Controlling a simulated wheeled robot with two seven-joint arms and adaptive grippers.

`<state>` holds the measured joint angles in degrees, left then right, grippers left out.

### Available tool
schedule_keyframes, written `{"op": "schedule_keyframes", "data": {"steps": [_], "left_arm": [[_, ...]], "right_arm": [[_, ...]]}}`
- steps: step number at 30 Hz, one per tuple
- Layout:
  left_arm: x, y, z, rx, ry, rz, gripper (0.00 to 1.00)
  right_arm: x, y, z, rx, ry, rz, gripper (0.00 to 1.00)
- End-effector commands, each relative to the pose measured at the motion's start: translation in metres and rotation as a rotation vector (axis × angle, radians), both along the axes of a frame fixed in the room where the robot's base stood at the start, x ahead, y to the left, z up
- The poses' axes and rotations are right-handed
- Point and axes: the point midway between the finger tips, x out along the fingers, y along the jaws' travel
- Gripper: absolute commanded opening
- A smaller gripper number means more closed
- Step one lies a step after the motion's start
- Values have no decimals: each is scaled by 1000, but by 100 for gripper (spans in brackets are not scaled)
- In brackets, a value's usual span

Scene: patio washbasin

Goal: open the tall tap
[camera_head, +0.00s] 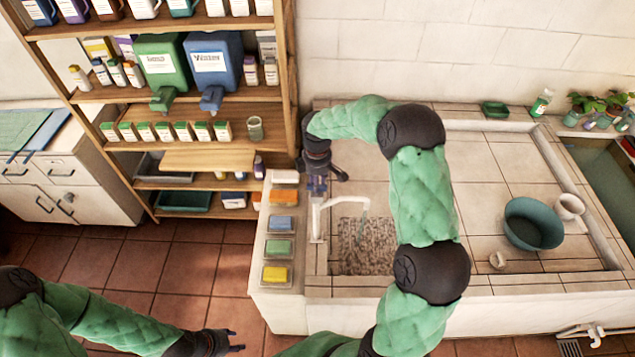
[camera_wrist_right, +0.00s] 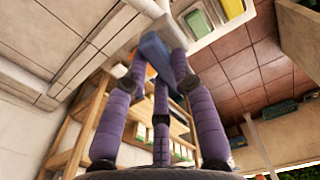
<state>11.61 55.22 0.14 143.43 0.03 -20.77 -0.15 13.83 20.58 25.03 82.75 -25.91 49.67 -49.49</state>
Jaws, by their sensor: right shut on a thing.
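The tall tap (camera_head: 317,222) is a white upright pipe with a spout bent to the right over a pebbled basin (camera_head: 368,250). The spout's end looks pale and bluish; I cannot tell whether water runs. My right gripper (camera_head: 318,186) is at the top of the tap, shut on its blue handle. In the right wrist view the purple fingers (camera_wrist_right: 160,60) close around the blue handle (camera_wrist_right: 153,48), beside the white tap body (camera_wrist_right: 172,30). The fingers partly hide the handle. My left gripper (camera_head: 236,341) is open and empty, low over the tiled floor, apart from the tap.
A ledge left of the tap holds several coloured sponges (camera_head: 279,248). A wooden shelf (camera_head: 285,70) with bottles and jugs stands behind it. A teal bowl (camera_head: 533,224) and a white mug (camera_head: 569,206) stand on the tiled counter at right. My right arm crosses above the counter.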

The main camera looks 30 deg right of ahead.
Motion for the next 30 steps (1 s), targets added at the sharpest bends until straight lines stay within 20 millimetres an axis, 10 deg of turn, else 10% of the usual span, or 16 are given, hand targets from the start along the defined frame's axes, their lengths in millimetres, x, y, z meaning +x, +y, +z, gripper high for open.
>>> {"op": "schedule_keyframes", "data": {"steps": [24, 25, 27, 30], "left_arm": [[0, 0, -1, 0, 0, 0, 40], [0, 0, -1, 0, 0, 0, 40], [0, 0, -1, 0, 0, 0, 40], [0, 0, -1, 0, 0, 0, 40]], "right_arm": [[1, 1, 0, 0, -2, 127, 0], [1, 1, 0, 0, -1, 127, 29], [1, 1, 0, 0, -1, 126, 49], [1, 1, 0, 0, -1, 126, 50]]}}
